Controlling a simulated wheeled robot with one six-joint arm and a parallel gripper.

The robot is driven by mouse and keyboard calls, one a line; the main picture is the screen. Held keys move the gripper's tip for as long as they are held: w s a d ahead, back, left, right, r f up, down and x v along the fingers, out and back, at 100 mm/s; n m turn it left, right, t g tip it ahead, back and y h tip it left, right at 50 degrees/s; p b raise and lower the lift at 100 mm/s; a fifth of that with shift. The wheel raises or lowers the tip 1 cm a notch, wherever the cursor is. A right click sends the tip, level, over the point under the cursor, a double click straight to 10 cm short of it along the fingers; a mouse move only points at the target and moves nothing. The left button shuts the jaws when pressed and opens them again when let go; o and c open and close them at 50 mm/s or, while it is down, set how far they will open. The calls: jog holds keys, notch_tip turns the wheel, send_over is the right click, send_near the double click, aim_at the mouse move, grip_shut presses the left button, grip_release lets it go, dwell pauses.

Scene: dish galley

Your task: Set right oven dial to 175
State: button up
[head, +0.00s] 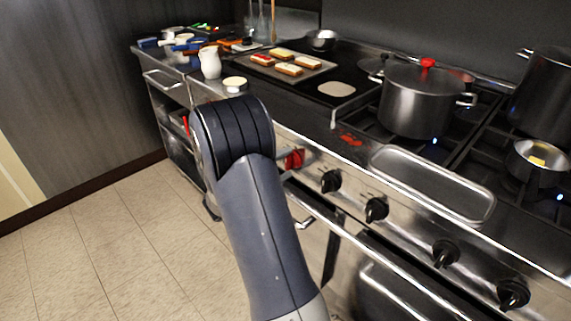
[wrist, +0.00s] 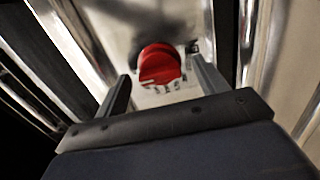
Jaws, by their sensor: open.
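A red dial (wrist: 160,64) sits on the steel panel in the wrist view, with small dark marks along its lower edge that I cannot read. My gripper (wrist: 159,70) is open, with one finger on each side of this dial. I see gaps between the fingers and the dial, and no grip on it. In the head view, a red dial (head: 294,159) shows on the stove front just right of my arm. A smaller bit of red (head: 186,123) shows left of my arm. My gripper is hidden behind my arm in the head view.
Several black knobs (head: 376,209) line the front to the right. A rail (head: 335,228) runs below the panel. A lidded pot (head: 415,100) and a small pan (head: 537,163) stand on the burners. A tray of bread slices (head: 316,66) lies behind. The floor at left is clear.

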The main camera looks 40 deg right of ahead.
jog(key=shift+d, duration=0.5)
jog(key=c, duration=1)
